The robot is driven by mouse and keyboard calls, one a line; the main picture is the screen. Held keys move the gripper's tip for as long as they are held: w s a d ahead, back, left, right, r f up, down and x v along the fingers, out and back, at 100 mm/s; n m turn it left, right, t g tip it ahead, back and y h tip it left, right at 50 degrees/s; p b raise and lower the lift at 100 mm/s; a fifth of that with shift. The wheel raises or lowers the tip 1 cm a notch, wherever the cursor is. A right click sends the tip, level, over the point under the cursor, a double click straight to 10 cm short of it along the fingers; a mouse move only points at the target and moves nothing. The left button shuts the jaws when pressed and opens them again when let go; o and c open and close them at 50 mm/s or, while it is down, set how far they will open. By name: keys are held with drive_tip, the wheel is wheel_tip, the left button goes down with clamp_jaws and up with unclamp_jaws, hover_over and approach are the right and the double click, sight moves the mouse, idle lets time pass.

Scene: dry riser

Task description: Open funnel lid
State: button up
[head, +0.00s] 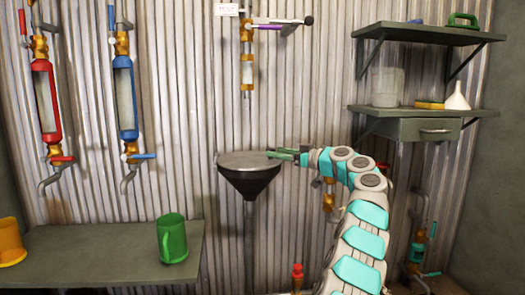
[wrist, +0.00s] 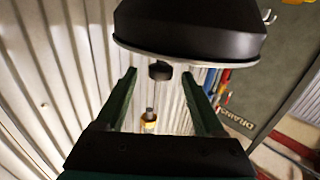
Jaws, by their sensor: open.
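The black funnel (head: 248,180) stands on a thin pole against the corrugated wall, in the middle of the head view. Its flat grey lid (head: 246,161) lies level across the top, closed. My gripper (head: 270,153) reaches in from the right, its green fingers at the lid's right edge. In the wrist view the funnel (wrist: 188,28) fills the top, with the light lid rim (wrist: 185,60) along its edge. A small dark knob (wrist: 160,71) by the rim shows between the fingertips of my open gripper (wrist: 159,75). Whether the fingers touch it I cannot tell.
A bench (head: 110,255) at lower left holds a green mug (head: 172,240) and a yellow mug (head: 10,243). Red (head: 46,100) and blue (head: 124,95) valve tubes hang on the left wall. Shelves (head: 425,110) with a drawer (head: 425,130) stand right of my arm.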

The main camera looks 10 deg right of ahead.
sight(263, 158)
drive_tip(key=p+x, duration=0.1)
drive_tip(key=x, duration=0.5)
drive_tip(key=shift+w+a+f+p, duration=0.15)
drive_tip(key=shift+w+a+p, duration=0.1)
drive_tip(key=shift+p, duration=0.15)
clamp_jaws()
idle(1.1)
